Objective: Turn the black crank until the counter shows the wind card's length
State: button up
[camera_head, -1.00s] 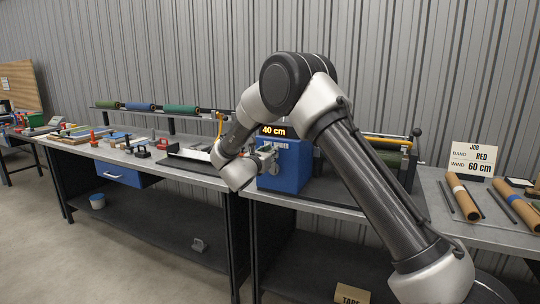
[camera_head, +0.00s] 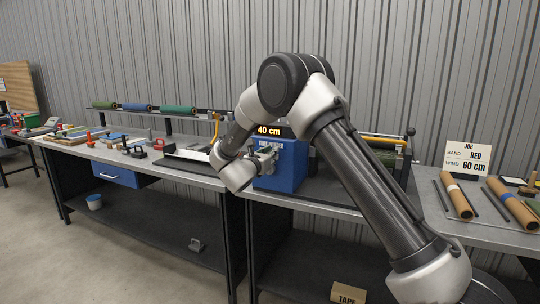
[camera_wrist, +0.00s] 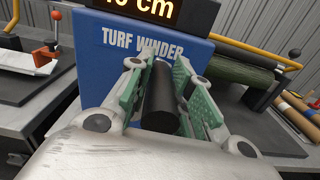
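The blue turf winder (camera_head: 283,168) stands on the bench; its counter (camera_head: 269,131) reads 40 cm. The counter's lower part also shows at the top of the wrist view (camera_wrist: 150,8). The wind card (camera_head: 468,159) at the right reads band RED, wind 60 cm. My gripper (camera_head: 264,158) is in front of the winder's face. In the wrist view, the green-padded fingers of my gripper (camera_wrist: 163,92) are closed around the black crank handle (camera_wrist: 160,105), one pad on each side. The rest of the crank is hidden.
A green turf roll (camera_head: 385,157) and a yellow bar (camera_head: 385,140) are right of the winder, partly behind my arm. Brown tubes (camera_head: 456,196) and thin rods lie on the right bench. Tools and a tray fill the left bench (camera_head: 185,150).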

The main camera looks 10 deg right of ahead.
jog(key=shift+o, duration=0.8)
jog(key=shift+d, duration=0.15)
jog(key=shift+a, duration=0.2)
jog(key=shift+s+a, duration=0.2)
jog(key=v, duration=1.1)
jog(key=shift+s, duration=0.2)
